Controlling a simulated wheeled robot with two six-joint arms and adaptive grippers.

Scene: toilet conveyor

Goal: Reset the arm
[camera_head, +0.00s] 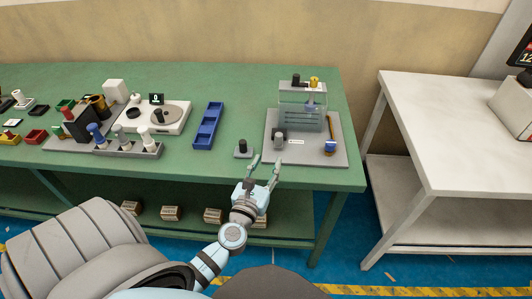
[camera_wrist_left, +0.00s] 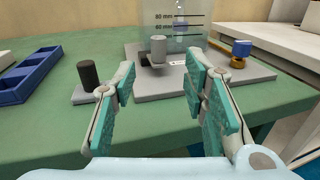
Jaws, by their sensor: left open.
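My left gripper (camera_head: 265,172) is open and empty at the front edge of the green table (camera_head: 200,169). Its two teal fingers also show in the left wrist view (camera_wrist_left: 158,100), spread apart with nothing between them. Ahead of it stands a grey base plate (camera_head: 330,157) bearing a clear box with level marks (camera_head: 302,110). A small grey cylinder (camera_head: 278,139) stands on the plate in front of the box. A dark cylinder on a small grey base (camera_head: 243,149) is just left of the fingers. My right gripper is not in view.
A blue divided tray (camera_head: 207,126) lies left of the gripper. A white device with a round plate (camera_head: 170,114) and a grey rack with several bottles (camera_head: 125,147) are further left. A white table (camera_head: 450,120) stands at the right, beyond a gap.

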